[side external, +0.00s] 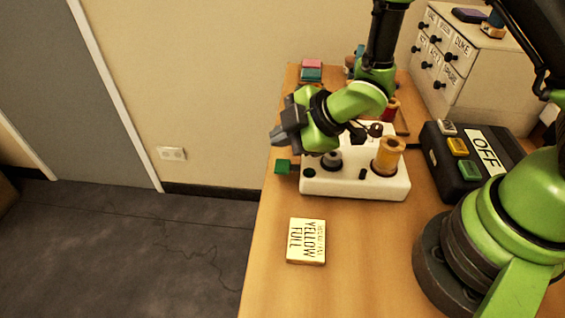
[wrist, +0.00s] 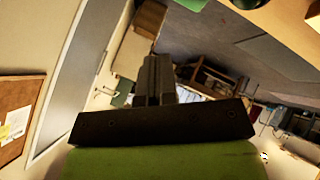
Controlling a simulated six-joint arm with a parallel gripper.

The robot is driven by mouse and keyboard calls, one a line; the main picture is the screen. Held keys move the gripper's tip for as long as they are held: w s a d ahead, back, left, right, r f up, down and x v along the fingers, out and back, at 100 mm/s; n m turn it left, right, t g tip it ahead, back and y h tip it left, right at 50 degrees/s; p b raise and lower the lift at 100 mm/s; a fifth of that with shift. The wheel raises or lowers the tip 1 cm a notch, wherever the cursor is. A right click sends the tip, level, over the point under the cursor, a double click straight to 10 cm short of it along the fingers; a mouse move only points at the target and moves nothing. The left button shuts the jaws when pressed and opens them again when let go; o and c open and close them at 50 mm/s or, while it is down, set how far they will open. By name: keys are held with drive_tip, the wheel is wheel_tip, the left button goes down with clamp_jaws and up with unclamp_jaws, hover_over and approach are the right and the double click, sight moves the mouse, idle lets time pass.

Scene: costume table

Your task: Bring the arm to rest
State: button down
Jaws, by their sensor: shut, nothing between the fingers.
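My gripper (side external: 275,136) is shut and empty in the side external view. It points left, raised in the air near the left edge of the table (side external: 350,270). It is above and left of a white block (side external: 355,187) that carries a yellow spool (side external: 387,156). My green arm reaches over the block from behind. In the wrist view my gripper (wrist: 155,72) has its two fingers together, with the room beyond them and no object between them.
A sign reading YELLOW FULL (side external: 306,241) lies in front of the white block. A black box marked OFF (side external: 468,158) with buttons stands right. A white drawer cabinet (side external: 462,65) is at the back right. A green piece (side external: 283,167) juts out at the block's left.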

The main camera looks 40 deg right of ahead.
drive_tip(key=s+d+r+m+h, duration=0.1)
drive_tip(key=d+r+m+h, duration=0.2)
drive_tip(key=r, duration=0.4)
drive_tip(key=s+d+r+m, duration=0.2)
drive_tip(key=d+r+m, duration=0.2)
drive_tip(key=r+m, duration=0.25)
drive_tip(key=s+r+m, duration=0.4)
drive_tip(key=s, duration=0.4)
drive_tip(key=s+d+r+m+g, duration=0.1)
drive_tip(key=s+r+m, duration=0.3)
drive_tip(key=s, duration=0.4)
drive_tip(key=shift+r+m+y, duration=0.25)
drive_tip(key=shift+m+y, duration=0.15)
drive_tip(key=shift+m, duration=0.15)
